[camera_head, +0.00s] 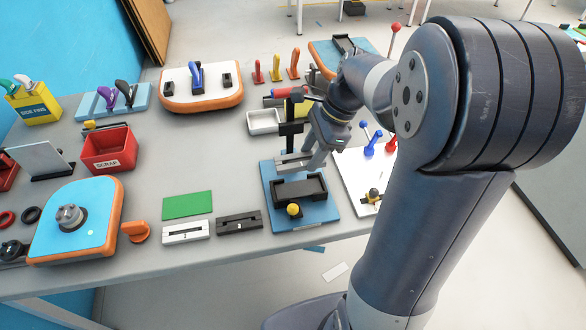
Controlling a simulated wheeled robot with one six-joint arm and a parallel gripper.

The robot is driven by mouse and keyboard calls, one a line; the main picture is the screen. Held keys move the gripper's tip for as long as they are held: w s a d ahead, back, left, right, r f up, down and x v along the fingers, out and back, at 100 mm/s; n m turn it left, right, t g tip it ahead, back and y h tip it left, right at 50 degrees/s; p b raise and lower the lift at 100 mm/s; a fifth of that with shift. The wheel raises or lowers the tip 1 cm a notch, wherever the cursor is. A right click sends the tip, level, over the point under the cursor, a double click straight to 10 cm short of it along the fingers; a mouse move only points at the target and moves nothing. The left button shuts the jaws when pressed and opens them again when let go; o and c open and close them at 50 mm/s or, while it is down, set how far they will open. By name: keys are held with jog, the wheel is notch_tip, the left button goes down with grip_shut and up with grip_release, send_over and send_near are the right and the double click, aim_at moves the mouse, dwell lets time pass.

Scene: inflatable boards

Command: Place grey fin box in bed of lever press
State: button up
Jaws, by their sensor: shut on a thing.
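My gripper (303,158) is shut on a light grey slotted bar that looks like the grey fin box (290,163). It holds the bar just behind the black tray-like bed (287,190) of what looks like the lever press (327,211). This press has a blue base, a black column and a yellow knob at the front. The bed looks empty. My gripper and wrist hide part of the press, and I cannot tell whether the bar touches it.
A white fin box (185,231) and a dark one (239,223) lie at the table's front edge, near a green mat (187,205). A white board (352,180) with blue and red levers stands close on the right. A white tray (264,122) lies behind.

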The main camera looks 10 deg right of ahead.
aim_at(304, 187)
jog(key=shift+w+f, duration=0.15)
jog(key=shift+w, duration=0.1)
notch_tip(304, 187, down, 10)
jog(key=shift+r, duration=0.15)
jog(key=shift+b, duration=0.3)
jog(key=o, duration=1)
jog(key=v, duration=1.2)
jog(key=shift+p, duration=0.35)
